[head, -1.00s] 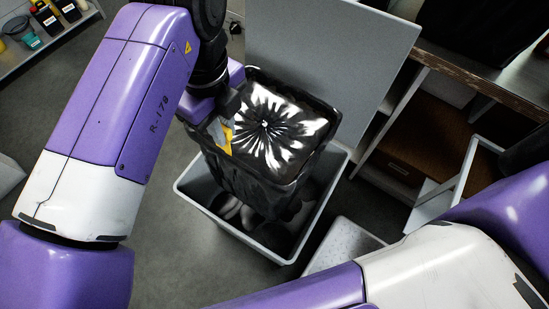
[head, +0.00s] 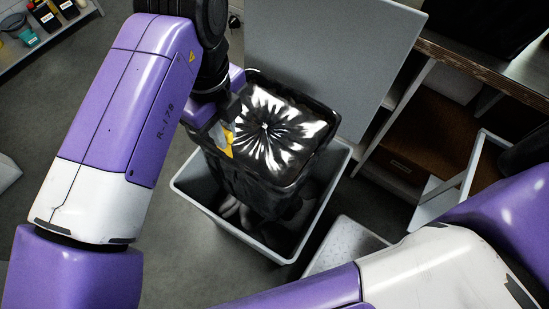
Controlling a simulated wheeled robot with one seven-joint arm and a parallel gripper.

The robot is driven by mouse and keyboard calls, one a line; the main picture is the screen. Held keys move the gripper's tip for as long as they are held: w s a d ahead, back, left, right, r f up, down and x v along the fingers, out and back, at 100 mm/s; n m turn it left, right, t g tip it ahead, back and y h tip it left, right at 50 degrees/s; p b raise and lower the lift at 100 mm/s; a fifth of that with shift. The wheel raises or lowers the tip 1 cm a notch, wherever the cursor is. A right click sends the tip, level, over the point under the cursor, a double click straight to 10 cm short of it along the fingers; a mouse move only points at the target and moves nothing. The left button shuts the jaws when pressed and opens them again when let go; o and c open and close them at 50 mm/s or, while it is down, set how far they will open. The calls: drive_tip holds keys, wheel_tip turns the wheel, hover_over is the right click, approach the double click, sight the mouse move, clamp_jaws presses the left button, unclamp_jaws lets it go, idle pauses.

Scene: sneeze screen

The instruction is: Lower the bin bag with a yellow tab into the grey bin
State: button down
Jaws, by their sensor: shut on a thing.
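The black bin bag (head: 262,190) has a gathered, shiny top and a yellow tab (head: 228,142) at its left edge. My gripper (head: 225,130) is shut on the bag at the tab side; its fingertips are partly hidden by the arm and bag. The bag hangs over the open grey bin (head: 190,198), its lower part inside or just above the rim; the exact depth cannot be told. Dark and pale shapes show inside the bin, under the bag.
A wooden-shelved cabinet (head: 405,165) stands to the right of the bin. A pale speckled block (head: 345,240) sits close to the bin's front right. A shelf with bottles (head: 48,18) is at the top left. The floor left of the bin is clear.

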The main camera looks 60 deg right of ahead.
sight(232, 158)
drive_tip(key=shift+f+b, duration=6.8)
drive_tip(key=shift+f, duration=2.3)
drive_tip(key=c, duration=1.3)
unclamp_jaws()
drive_tip(key=shift+f, duration=0.1)
wheel_tip(232, 158, up, 8)
drive_tip(key=shift+f+p, duration=0.1)
drive_tip(key=shift+p, duration=0.9)
